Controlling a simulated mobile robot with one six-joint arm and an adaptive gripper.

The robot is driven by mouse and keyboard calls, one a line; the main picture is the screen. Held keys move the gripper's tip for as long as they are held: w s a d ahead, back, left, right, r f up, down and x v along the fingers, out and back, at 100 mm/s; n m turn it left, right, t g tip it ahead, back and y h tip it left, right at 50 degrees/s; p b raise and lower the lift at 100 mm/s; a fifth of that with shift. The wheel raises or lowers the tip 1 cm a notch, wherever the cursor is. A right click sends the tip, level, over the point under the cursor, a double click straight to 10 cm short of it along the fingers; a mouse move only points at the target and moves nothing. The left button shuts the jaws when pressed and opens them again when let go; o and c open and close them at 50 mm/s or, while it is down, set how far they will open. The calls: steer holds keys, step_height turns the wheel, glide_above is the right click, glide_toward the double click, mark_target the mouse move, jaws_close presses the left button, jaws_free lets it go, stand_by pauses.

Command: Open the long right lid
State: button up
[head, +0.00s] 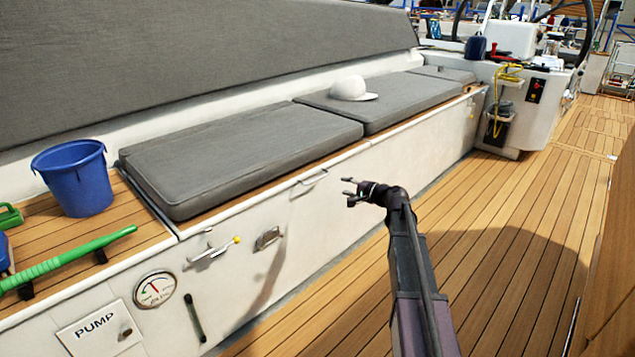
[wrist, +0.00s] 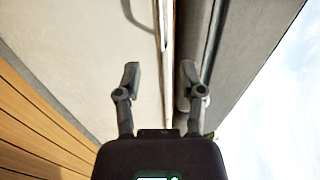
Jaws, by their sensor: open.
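The bench on the left carries long grey cushioned lids with wooden edges: a nearer one (head: 240,155) and a farther one (head: 395,100). I cannot tell for certain which is the long right lid; both look shut. A thin pull handle (head: 310,183) sits on the white bench front below the nearer lid's edge. My gripper (head: 348,192) is open and empty, right of this handle in the head view. In the wrist view my fingers (wrist: 160,75) appear either side of the lid's edge seam (wrist: 168,40); contact cannot be judged.
A white cap (head: 352,89) lies on the farther cushion. A blue bucket (head: 75,178) and green bar (head: 80,257) are at left. A lever (head: 212,252), latch (head: 267,238) and gauge (head: 155,290) are on the bench front. The wooden deck (head: 500,240) at right is clear.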

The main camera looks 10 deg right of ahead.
mark_target(318, 179)
steer(key=b+x, duration=0.3)
steer(key=x, duration=1)
steer(key=shift+w+a+f, duration=0.1)
steer(key=shift+w+a, duration=0.15)
steer(key=shift+w, duration=0.05)
jaws_close()
